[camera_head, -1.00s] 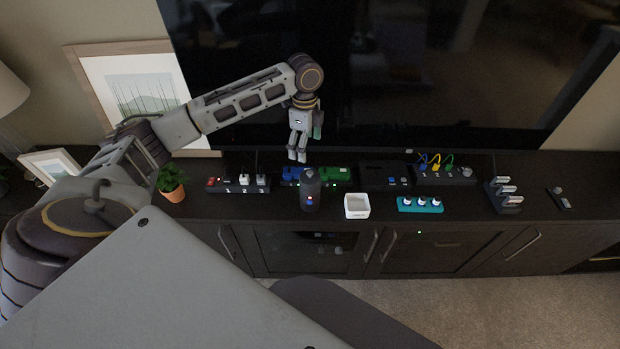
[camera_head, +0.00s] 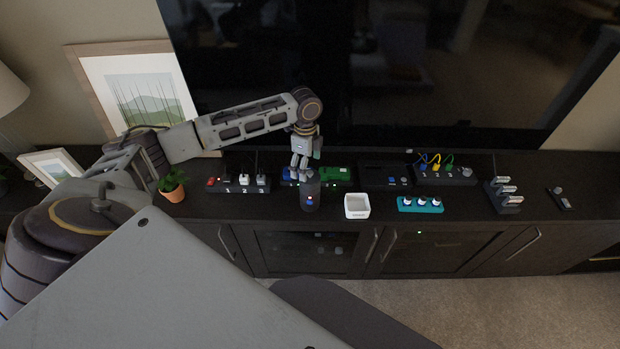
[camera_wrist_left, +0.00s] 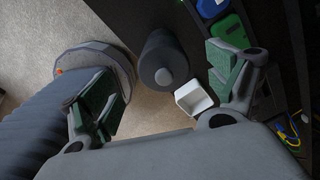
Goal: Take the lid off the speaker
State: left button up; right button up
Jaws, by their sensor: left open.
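The speaker (camera_head: 310,196) is a dark upright cylinder with a small lit spot on its front, standing on the black cabinet near the front edge. Its lid (camera_wrist_left: 158,50) shows from above in the left wrist view as a dark round top with a small grey knob. My left gripper (camera_head: 300,174) points down just above and slightly behind the speaker's top. In the left wrist view its open, green-padded fingers stand on either side of the speaker, apart from it, with nothing between them held. The seam between lid and body is not clear. My right gripper is not in view.
A white square box (camera_head: 357,207) stands just right of the speaker. Power strips, a green device (camera_head: 336,174) and a teal strip (camera_head: 420,205) lie around. A potted plant (camera_head: 172,185) is to the left; the TV (camera_head: 400,70) rises behind.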

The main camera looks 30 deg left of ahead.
aim_at(310, 177)
pick_arm(q)
jog(key=shift+f, duration=0.15)
jog(key=shift+w+d+f, duration=0.1)
jog(key=shift+d+f, duration=0.05)
jog(key=shift+f, duration=2.35)
jog(key=shift+c, duration=0.5)
jog(key=c, duration=0.8)
